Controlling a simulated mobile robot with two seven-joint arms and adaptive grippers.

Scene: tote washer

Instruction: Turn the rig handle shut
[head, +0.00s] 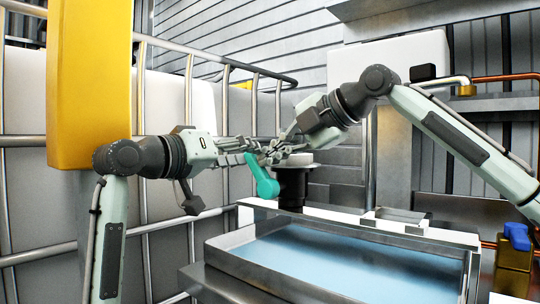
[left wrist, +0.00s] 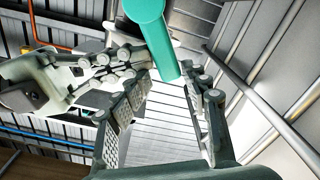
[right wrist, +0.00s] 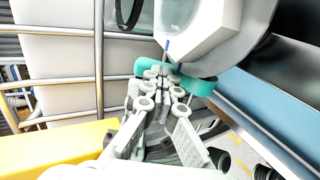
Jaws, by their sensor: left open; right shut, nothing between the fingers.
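The teal rig handle (head: 264,178) slants down and right in front of a dark column (head: 292,188) with a pale round top. My left gripper (head: 252,146) is open at the handle's upper end. In the left wrist view the handle (left wrist: 155,38) reaches in from the top, between the spread fingers (left wrist: 172,85); I cannot tell whether they touch it. My right gripper (head: 272,153) is shut and empty, close beside the left one. In the right wrist view its fingertips (right wrist: 162,74) overlap the teal handle (right wrist: 198,86); contact is unclear.
A metal basin (head: 300,262) with a blue inside lies in front of the column. A white tank in a pipe cage (head: 190,100) and a yellow post (head: 88,85) stand on the left. A blue-handled valve (head: 517,236) and copper pipe (head: 508,77) are on the right.

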